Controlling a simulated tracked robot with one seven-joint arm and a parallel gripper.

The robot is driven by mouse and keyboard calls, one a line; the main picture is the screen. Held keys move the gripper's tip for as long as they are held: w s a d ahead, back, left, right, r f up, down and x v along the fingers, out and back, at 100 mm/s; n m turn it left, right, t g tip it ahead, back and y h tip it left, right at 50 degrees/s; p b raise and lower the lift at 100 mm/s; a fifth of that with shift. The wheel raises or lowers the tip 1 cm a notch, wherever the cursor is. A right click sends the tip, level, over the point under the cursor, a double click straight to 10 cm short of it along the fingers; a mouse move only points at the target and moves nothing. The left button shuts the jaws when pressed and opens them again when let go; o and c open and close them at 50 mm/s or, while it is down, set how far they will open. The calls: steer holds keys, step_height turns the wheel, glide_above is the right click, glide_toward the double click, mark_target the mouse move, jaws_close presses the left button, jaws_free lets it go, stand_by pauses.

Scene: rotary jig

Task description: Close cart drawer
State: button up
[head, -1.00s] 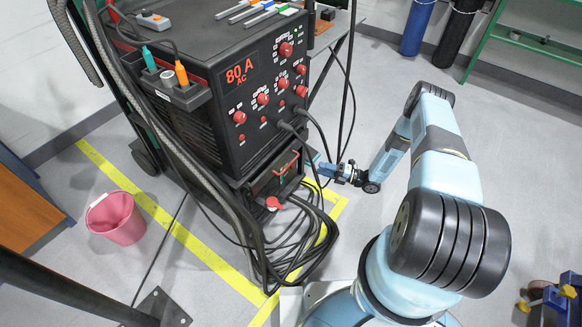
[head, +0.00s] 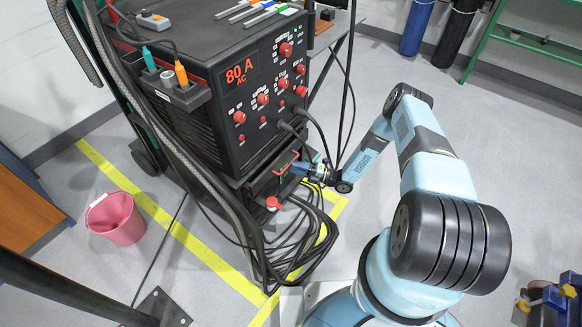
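The cart is a black welding-machine cart (head: 190,120) with a red "80 A" display and several red knobs. How far the drawer stands out is hard to tell at this size. My gripper (head: 297,169) is at the right side of the drawer front, close to the handle. Whether it touches is unclear. Its fingers are small and partly lost against the dark cart, so their opening does not show.
A pink bucket (head: 116,218) stands at the left. A green shelf (head: 525,45) and gas cylinders (head: 417,28) are at the back right. The floor at the right is mostly clear.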

steer(key=shift+x, duration=1.2)
jaws_close()
